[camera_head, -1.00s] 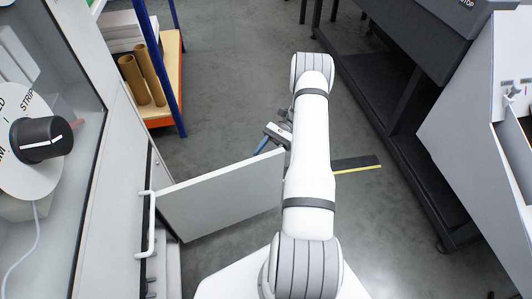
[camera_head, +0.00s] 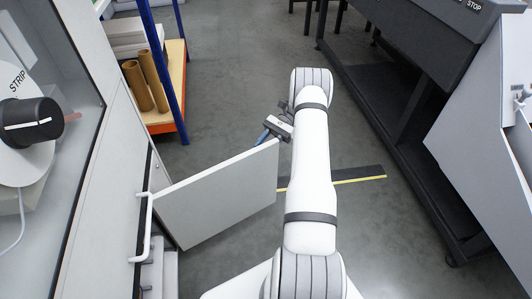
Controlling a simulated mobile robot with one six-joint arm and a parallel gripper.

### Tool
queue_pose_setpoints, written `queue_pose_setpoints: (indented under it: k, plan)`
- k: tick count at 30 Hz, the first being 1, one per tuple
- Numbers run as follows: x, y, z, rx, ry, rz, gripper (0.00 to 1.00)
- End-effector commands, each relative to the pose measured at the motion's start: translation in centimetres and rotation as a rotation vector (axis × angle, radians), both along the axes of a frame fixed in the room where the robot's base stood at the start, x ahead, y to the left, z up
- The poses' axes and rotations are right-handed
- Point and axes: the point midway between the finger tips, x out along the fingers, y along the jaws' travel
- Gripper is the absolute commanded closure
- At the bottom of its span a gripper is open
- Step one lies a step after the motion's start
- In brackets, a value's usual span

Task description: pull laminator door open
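The laminator door is a flat pale panel (camera_head: 218,198) that stands swung out from the grey-white cabinet at the left, with a clear gap behind it. My gripper (camera_head: 265,135) is at the door's far upper corner, with a blue finger part showing at the panel's top edge. The rest of the fingers is hidden behind the door and my arm, so I cannot tell whether they grip the edge.
A white bar handle (camera_head: 149,228) sticks out from the cabinet front. A blue-post shelf (camera_head: 176,62) with brown rolls (camera_head: 145,82) stands behind. A dark machine (camera_head: 405,70) stands right. Grey floor lies between.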

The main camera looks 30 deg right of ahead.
Motion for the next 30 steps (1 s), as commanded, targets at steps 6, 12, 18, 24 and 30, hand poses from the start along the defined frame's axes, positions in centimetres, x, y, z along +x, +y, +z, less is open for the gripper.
queue_pose_setpoints:
  k: [6, 12, 18, 24, 30]
  plan:
    - [1.6, -0.5, -0.1, 0.004, -0.002, 0.001, 0.68]
    - [2.7, -0.8, -0.2, 0.003, 0.000, 0.001, 0.68]
    - [3.0, -0.9, -0.1, 0.004, 0.003, 0.003, 0.68]
    - [3.0, -0.8, 0.0, 0.004, 0.003, 0.003, 0.68]
    - [3.0, -0.8, 0.3, 0.001, 0.000, 0.004, 0.76]
